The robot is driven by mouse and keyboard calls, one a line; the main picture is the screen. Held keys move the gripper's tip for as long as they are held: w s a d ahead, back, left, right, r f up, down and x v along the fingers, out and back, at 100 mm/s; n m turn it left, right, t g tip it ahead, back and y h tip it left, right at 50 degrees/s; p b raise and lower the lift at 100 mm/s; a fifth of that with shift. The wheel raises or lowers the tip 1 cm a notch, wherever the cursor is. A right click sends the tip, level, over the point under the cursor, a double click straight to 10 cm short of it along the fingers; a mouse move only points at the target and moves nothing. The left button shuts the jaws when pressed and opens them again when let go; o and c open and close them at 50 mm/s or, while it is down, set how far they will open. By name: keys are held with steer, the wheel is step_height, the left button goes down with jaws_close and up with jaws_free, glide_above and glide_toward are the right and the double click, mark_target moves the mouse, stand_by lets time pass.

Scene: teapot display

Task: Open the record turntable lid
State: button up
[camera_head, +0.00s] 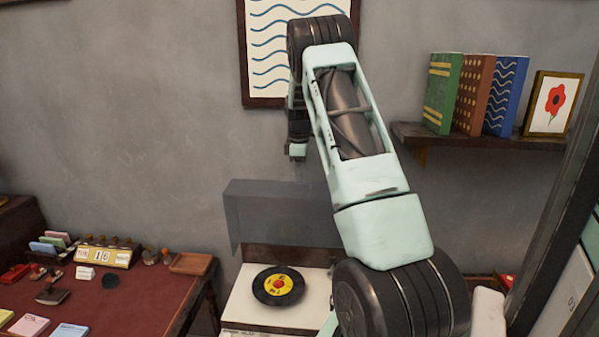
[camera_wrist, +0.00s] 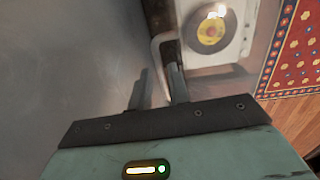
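The record turntable has a white base (camera_head: 243,305) with a black record (camera_head: 278,286) with a yellow label lying on it. Its see-through grey lid (camera_head: 265,212) stands raised above the back of the base, so the record is uncovered. My gripper (camera_head: 297,152) is above the lid, pointing down; its fingertips are hard to make out there. In the wrist view my gripper (camera_wrist: 158,85) has its two fingers apart. A thin pale bent edge runs down between them; I cannot tell whether it touches them. The record (camera_wrist: 210,32) shows beyond the fingers.
A red-topped desk (camera_head: 140,300) with a calendar block (camera_head: 103,256) and stamps stands at the left. A wall shelf (camera_head: 480,137) holds books and a framed poppy (camera_head: 552,103) at the right. A framed wave picture (camera_head: 268,70) hangs behind my arm.

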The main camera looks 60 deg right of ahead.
steer(key=shift+f, duration=0.75)
jaws_close()
steer(key=shift+w+d, duration=0.35)
steer(key=shift+d, duration=0.25)
steer(key=shift+w+d, duration=0.3)
steer(key=shift+d, duration=0.3)
jaws_free()
steer(key=shift+f, duration=0.1)
